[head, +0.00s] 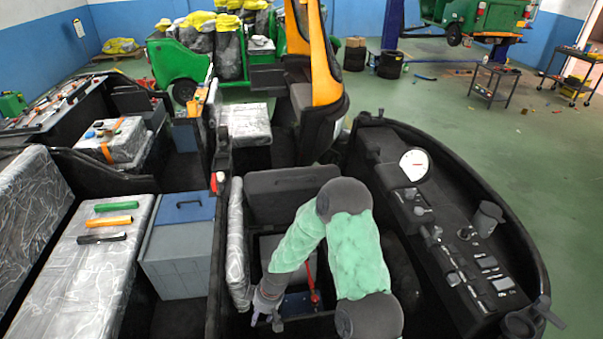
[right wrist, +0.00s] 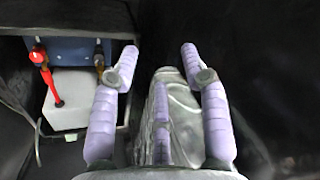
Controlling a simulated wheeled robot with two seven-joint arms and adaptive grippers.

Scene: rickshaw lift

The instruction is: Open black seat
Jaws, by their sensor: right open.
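The black seat seems to be the dark panel (head: 287,192) at the back of the driver's compartment in the head view. It looks raised, with the box below it open. A plastic-wrapped cushion (head: 237,245) stands upright at the compartment's left side. My right gripper (head: 266,308) is low in the compartment, near the cushion's lower end. In the right wrist view its lavender fingers (right wrist: 158,58) are open, and a shiny plastic-wrapped edge (right wrist: 178,95) shows between them; I cannot tell if they touch it. My arm hides part of the compartment. My left gripper is out of view.
A blue-topped battery (right wrist: 70,55) with a red clamp (right wrist: 45,75) lies in the open box. A dashboard (head: 440,225) curves along the right. A grey box with a blue lid (head: 185,208) and a wrapped bench (head: 85,275) with several coloured grips stand left.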

